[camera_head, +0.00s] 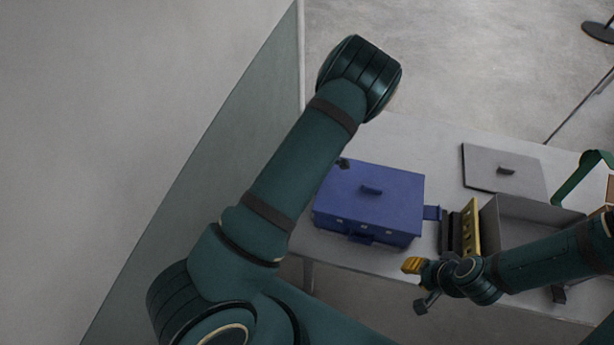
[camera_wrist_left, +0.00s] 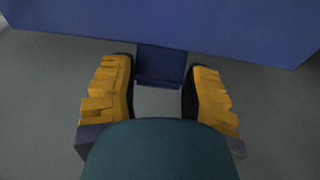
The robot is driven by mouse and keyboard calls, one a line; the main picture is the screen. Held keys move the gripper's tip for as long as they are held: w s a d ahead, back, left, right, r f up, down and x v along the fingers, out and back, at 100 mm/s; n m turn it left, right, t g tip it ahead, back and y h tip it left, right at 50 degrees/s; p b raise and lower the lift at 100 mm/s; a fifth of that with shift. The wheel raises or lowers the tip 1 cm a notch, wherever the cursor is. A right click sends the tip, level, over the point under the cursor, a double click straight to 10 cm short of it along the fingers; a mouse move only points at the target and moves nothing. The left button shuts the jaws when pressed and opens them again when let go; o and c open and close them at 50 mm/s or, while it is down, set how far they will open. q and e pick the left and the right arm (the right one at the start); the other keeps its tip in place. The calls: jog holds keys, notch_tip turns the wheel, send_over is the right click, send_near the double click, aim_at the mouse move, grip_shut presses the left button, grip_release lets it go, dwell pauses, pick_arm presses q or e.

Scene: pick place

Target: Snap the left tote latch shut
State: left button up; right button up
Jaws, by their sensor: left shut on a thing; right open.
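A blue tote (camera_head: 385,215) with a closed lid and a handle on top stands on the table; its side also fills the top of the left wrist view (camera_wrist_left: 230,30). A blue latch flap (camera_wrist_left: 160,60) sticks out from that side. My left gripper (camera_wrist_left: 159,72) has its yellow fingers on either side of this flap, shut on it. Another blue latch (camera_head: 432,212) sticks out on the tote's right side. My right gripper (camera_head: 417,283) is open and empty at the table's front edge.
Right of the tote stand black and yellow upright pieces (camera_head: 471,230) and an open grey box (camera_head: 530,215). A grey lid (camera_head: 503,169) lies behind the box. A pale wall rises on the left.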

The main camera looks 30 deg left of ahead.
pick_arm(q)
jog(key=shift+d+y, duration=0.25)
jog(key=shift+y, duration=0.15)
jog(key=o, duration=1.3)
jog(key=shift+o, duration=0.2)
jog(key=shift+r, duration=0.15)
jog(key=v, duration=1.1)
jog(key=shift+w+r, duration=0.15)
jog(key=shift+r, duration=0.25)
